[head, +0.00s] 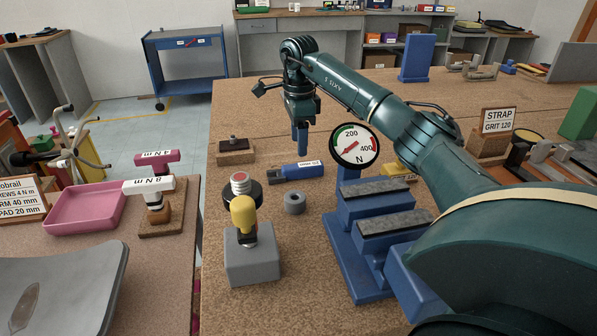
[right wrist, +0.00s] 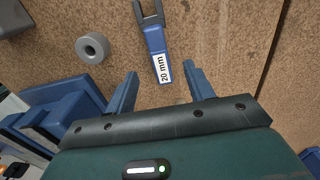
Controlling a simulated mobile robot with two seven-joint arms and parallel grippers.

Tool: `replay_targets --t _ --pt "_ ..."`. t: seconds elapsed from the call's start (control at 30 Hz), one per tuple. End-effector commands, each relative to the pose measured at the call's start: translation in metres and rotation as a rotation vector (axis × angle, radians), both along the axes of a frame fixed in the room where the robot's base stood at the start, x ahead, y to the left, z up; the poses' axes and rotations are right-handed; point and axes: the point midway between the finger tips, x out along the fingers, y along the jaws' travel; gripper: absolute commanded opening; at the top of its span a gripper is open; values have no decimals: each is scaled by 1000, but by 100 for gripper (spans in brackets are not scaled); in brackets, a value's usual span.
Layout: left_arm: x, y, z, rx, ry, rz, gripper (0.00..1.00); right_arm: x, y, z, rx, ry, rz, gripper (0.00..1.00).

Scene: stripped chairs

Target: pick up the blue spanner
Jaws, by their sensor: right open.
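The blue spanner (head: 303,172) lies flat on the brown bench top (head: 240,302), its dark open jaw pointing left in the head view. In the right wrist view the spanner (right wrist: 153,37) has its jaw at the top edge and a white "20 mm" label on the handle end near me. My right gripper (head: 301,150) points down above the bench, just beyond the spanner in the head view. In the right wrist view its two blue fingers (right wrist: 160,88) are apart and empty, with the labelled end just ahead of the gap. My left gripper is not in view.
A grey ring (head: 294,202) lies near the spanner. A yellow-knobbed tool on a grey block (head: 252,262) stands in front. A blue stand with a force dial (head: 355,146) is close on the right. A small wooden block (head: 236,158) sits to the left.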

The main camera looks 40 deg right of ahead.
Motion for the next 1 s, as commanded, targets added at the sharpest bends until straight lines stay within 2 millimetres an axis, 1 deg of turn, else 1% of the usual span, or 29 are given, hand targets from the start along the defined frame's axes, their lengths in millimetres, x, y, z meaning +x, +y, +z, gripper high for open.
replay_targets --t 0.03,0.27,0.43,0.57,0.67,0.87,1.0 --pt "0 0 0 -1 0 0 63 0 0 -7 1 2 1 53" --pt "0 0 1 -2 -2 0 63 -1 1 -23 1 2 1 53" --pt "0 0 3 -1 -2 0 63 -2 3 -50 1 3 2 53" --pt "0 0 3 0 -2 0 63 -2 3 -64 1 2 2 53" --pt "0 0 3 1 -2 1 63 -2 3 -67 0 -1 2 53" --pt "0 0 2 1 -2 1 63 -2 3 -67 0 -1 2 52" --pt "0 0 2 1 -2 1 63 -2 3 -67 0 -1 2 40"
